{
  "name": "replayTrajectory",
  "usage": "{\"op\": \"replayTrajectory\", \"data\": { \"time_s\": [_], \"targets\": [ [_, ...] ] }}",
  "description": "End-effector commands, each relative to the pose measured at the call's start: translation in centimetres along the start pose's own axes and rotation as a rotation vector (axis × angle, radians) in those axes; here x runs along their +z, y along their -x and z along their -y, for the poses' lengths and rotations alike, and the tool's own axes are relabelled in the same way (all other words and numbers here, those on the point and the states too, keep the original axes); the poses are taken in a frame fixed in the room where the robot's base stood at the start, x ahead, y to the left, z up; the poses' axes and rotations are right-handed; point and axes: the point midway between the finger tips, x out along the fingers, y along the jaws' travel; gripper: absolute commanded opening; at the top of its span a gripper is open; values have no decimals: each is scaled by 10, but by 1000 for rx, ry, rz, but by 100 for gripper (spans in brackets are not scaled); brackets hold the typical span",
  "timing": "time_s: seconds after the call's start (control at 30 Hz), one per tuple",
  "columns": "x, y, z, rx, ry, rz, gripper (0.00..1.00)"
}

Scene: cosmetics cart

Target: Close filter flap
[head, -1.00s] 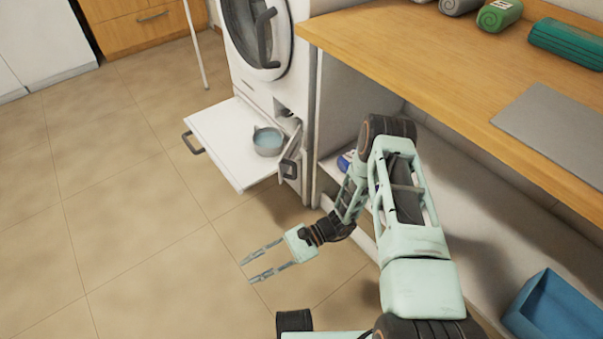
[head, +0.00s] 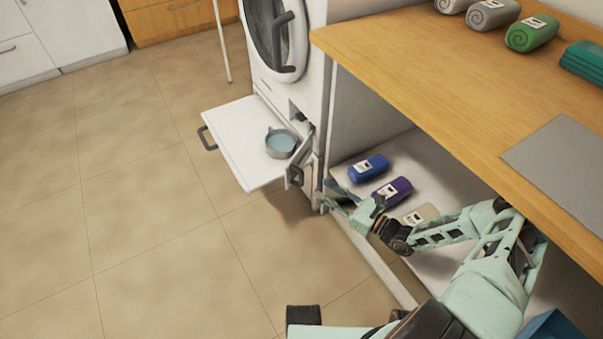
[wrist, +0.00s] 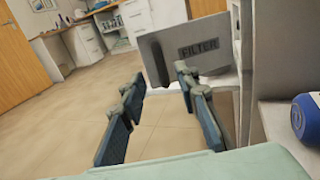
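The filter flap (head: 298,168) stands open at the lower right of the white washing machine (head: 262,60). In the wrist view the flap (wrist: 208,66) is a grey panel marked FILTER with a dark handle slot at its left, just beyond my fingertips. My gripper (head: 328,198) is by the machine's lower right corner, close to the flap on its right side. In the wrist view my gripper (wrist: 158,80) is open, with nothing between its fingers. Whether a fingertip touches the flap I cannot tell.
A pulled-out white shelf (head: 232,135) with a dark handle holds a grey bowl of water (head: 281,143) left of the flap. Floor at left is clear.

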Motion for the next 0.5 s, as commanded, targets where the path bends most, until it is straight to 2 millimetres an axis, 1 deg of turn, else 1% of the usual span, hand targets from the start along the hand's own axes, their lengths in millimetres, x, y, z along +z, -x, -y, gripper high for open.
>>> {"op": "replayTrajectory", "data": {
  "time_s": [0.3, 0.4, 0.5],
  "targets": [
    [-2, -59, -2, 5, 1, 2, 29],
    [-2, -76, -2, 4, 2, 1, 29],
    [-2, -88, -2, 5, 2, 1, 29]
  ]
}}
